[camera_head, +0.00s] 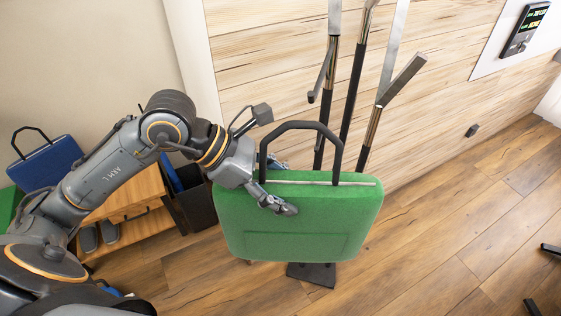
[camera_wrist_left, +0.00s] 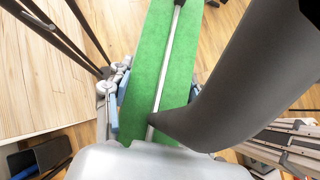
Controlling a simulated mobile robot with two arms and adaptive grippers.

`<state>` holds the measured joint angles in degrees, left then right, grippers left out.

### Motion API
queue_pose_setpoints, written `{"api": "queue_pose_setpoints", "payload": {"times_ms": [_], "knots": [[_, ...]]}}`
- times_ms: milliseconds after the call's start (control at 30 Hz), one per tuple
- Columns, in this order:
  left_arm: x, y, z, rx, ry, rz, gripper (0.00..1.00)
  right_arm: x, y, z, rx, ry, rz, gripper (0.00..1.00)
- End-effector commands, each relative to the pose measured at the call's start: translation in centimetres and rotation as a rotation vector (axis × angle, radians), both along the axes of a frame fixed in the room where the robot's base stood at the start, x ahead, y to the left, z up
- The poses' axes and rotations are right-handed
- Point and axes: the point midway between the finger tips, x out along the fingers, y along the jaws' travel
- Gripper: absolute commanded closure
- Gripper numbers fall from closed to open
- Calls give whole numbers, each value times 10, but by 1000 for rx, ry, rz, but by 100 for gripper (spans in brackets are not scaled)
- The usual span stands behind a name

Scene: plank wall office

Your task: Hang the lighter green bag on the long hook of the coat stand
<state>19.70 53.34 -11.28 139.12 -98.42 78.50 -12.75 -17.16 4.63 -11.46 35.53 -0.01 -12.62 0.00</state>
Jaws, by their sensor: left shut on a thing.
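The green bag (camera_head: 300,215), with a black arched handle (camera_head: 302,127), hangs level off the floor in front of the coat stand. My left gripper (camera_head: 279,188) is shut on its top edge near the left foot of the handle. In the left wrist view, the bag's green top (camera_wrist_left: 165,60) with its pale seam lies between the fingers, and the dark handle hides much of the right side. The coat stand (camera_head: 354,90) has dark posts and angled hooks, one reaching up right (camera_head: 402,78) and one at left (camera_head: 322,75). The bag hides its lower part. My right gripper is not in view.
A wooden bench (camera_head: 128,212) at left bears a blue bag (camera_head: 45,162); a green thing (camera_head: 8,205) shows at the left edge. A dark bin (camera_head: 196,205) stands by the bench. The stand's base plate (camera_head: 312,274) shows below the bag. Floor at right is mostly clear.

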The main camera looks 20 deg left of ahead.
Motion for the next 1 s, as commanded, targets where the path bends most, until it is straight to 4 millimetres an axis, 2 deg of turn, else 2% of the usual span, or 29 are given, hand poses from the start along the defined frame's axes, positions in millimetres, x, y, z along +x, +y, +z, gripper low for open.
{"api": "queue_pose_setpoints", "payload": {"times_ms": [33,200,467,1000], "knots": [[-4,1,18,5,-5,-2,100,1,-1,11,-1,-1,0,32],[-12,1,34,-1,-1,-2,100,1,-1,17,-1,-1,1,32],[-5,1,35,-5,-1,0,100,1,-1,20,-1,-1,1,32],[26,5,33,-5,-1,-1,100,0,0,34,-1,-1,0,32]]}}
